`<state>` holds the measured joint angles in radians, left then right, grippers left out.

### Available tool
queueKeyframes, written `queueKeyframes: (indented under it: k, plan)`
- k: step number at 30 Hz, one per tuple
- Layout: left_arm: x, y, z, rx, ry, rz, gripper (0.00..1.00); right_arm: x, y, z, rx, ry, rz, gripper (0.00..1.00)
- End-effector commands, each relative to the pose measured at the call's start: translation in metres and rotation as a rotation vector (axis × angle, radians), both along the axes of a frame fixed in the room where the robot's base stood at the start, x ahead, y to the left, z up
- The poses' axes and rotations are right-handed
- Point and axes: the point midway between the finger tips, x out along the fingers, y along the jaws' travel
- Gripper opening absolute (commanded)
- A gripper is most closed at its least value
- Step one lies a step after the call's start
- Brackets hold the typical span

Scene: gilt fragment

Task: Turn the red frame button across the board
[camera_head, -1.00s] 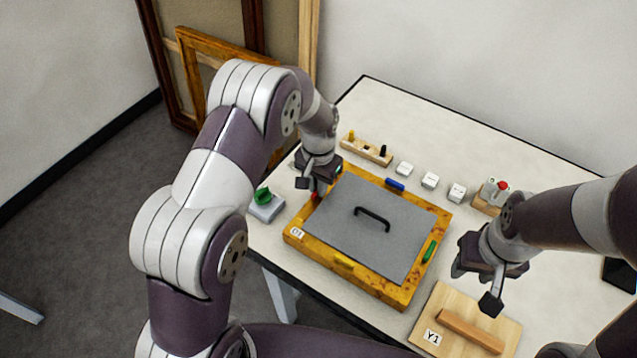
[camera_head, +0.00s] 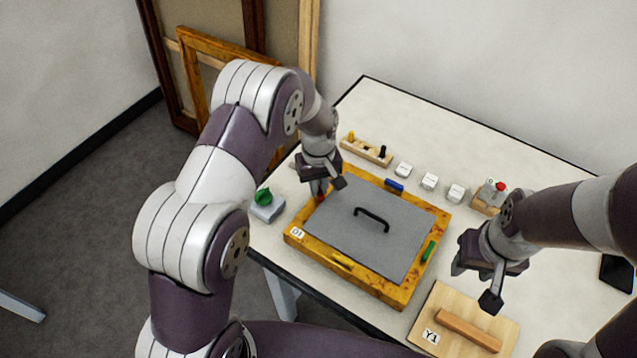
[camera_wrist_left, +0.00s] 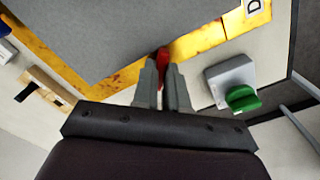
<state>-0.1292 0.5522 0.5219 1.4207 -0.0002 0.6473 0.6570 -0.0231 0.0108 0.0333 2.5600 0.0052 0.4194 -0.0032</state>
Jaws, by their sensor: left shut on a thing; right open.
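The wooden frame (camera_head: 292,240) lies on the table with a grey board (camera_head: 345,235) inside it, which has a black handle (camera_head: 372,219). My left gripper (camera_head: 320,195) is at the frame's left edge, shut on the red frame button (camera_wrist_left: 162,54). In the left wrist view the red button shows between and just beyond the fingertips. The fingers hide part of it. A blue button (camera_head: 394,186) sits on the far side, a green one (camera_head: 428,251) on the right side and a yellow one (camera_head: 341,260) on the near side. My right gripper (camera_head: 476,284) is open and empty above the table.
A grey block with a green knob (camera_head: 264,198) stands left of the frame. A peg rack (camera_head: 366,151), several white blocks (camera_head: 428,181) and a red-button box (camera_head: 490,196) stand behind. The Y1 board (camera_head: 464,325) lies at the near right.

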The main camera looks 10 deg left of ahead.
Motion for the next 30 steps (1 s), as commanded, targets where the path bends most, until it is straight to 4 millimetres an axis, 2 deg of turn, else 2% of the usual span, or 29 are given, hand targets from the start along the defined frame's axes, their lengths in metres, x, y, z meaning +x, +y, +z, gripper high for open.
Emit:
queueKeyframes:
  k: [18,30]
  plan:
    - [0.0001,-0.0002,0.0005,0.0,0.0,0.529,0.0,-0.0001,0.0,0.0047,0.0,0.0,0.0,0.43]
    - [0.0002,-0.0002,0.0003,0.0,-0.001,0.688,0.0,0.0001,0.0,0.0055,0.0,0.0,0.0,0.43]
